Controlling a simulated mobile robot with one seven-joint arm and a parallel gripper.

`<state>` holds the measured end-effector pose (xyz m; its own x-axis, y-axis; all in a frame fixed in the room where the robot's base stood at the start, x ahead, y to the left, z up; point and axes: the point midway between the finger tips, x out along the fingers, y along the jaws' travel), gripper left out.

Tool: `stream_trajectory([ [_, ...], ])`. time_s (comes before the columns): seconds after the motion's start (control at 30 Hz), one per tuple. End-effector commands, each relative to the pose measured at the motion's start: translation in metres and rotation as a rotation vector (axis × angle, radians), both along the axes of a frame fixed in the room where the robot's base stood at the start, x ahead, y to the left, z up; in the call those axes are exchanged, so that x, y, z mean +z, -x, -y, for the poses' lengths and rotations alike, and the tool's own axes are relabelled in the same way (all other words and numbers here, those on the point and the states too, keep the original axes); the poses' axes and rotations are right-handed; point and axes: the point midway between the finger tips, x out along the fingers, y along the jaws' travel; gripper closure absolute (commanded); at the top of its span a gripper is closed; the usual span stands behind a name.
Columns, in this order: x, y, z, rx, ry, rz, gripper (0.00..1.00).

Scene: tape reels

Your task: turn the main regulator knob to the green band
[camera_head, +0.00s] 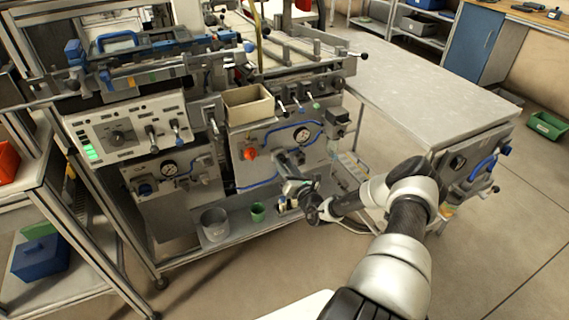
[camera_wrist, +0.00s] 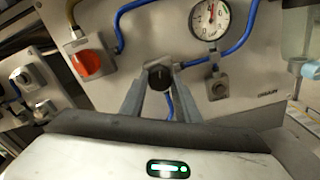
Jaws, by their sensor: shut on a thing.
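The black regulator knob (camera_wrist: 159,77) sits on the grey panel in the wrist view, with a small pale mark at its face. My gripper (camera_wrist: 159,82) has one finger on each side of it and is shut on it. I cannot make out a green band.
An orange-red rotary knob (camera_wrist: 86,62) is left of my gripper, also in the head view (camera_head: 250,154). Blue tubes (camera_wrist: 240,42) run across the panel. A beige bin (camera_head: 248,106) stands above. A grey cup (camera_head: 215,224) and a green cup (camera_head: 257,212) stand on the shelf below.

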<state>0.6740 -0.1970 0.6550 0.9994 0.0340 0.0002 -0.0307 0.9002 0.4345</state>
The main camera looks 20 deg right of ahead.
Motion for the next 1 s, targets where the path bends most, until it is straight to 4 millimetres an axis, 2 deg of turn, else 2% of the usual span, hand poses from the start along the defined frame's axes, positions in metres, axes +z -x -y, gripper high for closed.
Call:
stream_trajectory([
  [0.5, -0.0004, 0.0005, -0.0002, 0.0, -0.413, -0.014, 0.93],
  [1.0, -0.0004, 0.0003, -0.0002, 0.001, -0.542, -0.019, 0.93],
])
